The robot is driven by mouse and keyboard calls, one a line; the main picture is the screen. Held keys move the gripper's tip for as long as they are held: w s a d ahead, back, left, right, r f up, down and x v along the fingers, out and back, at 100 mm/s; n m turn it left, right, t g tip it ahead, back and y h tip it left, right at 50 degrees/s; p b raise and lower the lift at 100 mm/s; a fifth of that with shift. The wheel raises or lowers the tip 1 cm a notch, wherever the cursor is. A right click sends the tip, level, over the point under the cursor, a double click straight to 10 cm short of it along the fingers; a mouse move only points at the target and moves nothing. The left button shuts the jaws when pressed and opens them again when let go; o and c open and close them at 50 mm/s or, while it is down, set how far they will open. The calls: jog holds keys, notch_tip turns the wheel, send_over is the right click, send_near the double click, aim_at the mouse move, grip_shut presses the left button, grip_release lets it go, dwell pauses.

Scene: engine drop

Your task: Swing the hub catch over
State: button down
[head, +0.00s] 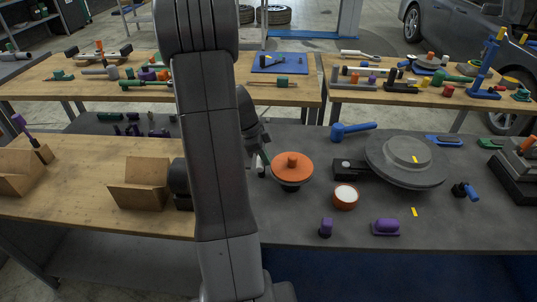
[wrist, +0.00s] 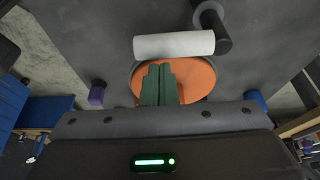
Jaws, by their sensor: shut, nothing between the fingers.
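An orange disc (head: 292,168) with a raised orange knob sits on the dark bench, right of my arm. It also shows in the wrist view (wrist: 203,80). There, a pale grey bar (wrist: 174,44) crosses the disc's edge, joined to a dark rod with a grey ring (wrist: 211,14). The bar looks like the hub catch, but I cannot be sure. My gripper (wrist: 158,66) has green fingers, shut and empty, over the disc and just short of the bar. I cannot tell whether they touch it.
A large dark round plate (head: 405,172) stands right, with a black block (head: 345,169) beside it. An orange-rimmed cup (head: 345,203), purple pieces (head: 386,227) and a blue tool (head: 352,130) lie nearby. The bench's front right is mostly clear.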

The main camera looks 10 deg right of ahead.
jog(key=shift+w+a+f+m+b, duration=0.2)
jog(key=shift+a+m+b, duration=0.3)
jog(key=shift+b, duration=0.45)
jog(key=shift+s, duration=0.1)
jog(key=d, duration=0.2)
jog(key=s+d+r, duration=0.1)
jog(key=shift+r, duration=0.1)
jog(key=shift+d+r, duration=0.15)
jog(key=shift+r, duration=0.75)
jog(key=v, duration=0.8)
jog(key=shift+w+r+b, duration=0.2)
jog(key=shift+b, duration=0.15)
